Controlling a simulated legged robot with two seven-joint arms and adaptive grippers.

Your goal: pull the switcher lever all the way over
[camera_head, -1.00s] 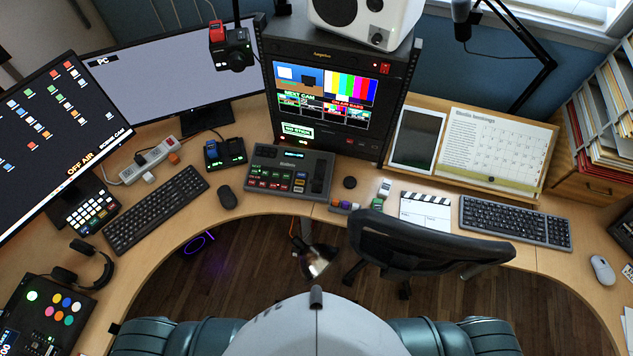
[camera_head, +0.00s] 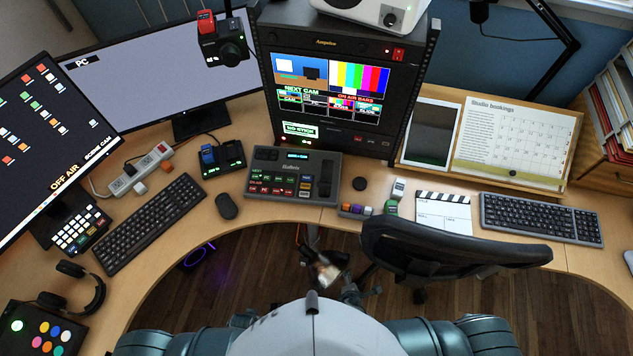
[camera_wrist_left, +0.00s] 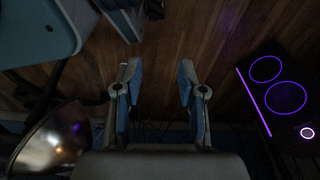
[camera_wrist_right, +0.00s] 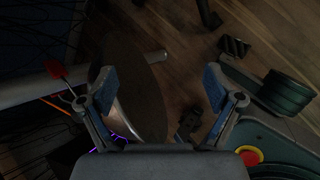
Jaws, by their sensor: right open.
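The switcher (camera_head: 292,177) is a dark grey console with lit buttons on the desk, below the rack of screens. Its lever (camera_head: 326,172) seems to be the dark piece at the console's right side; its exact position is too small to tell. Neither gripper shows in the head view. In the left wrist view my left gripper (camera_wrist_left: 160,85) is open and empty above the wooden floor. In the right wrist view my right gripper (camera_wrist_right: 160,85) is open and empty, also low over the floor. Both are away from the switcher.
A black office chair (camera_head: 445,246) stands at the desk's front edge, right of the switcher.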

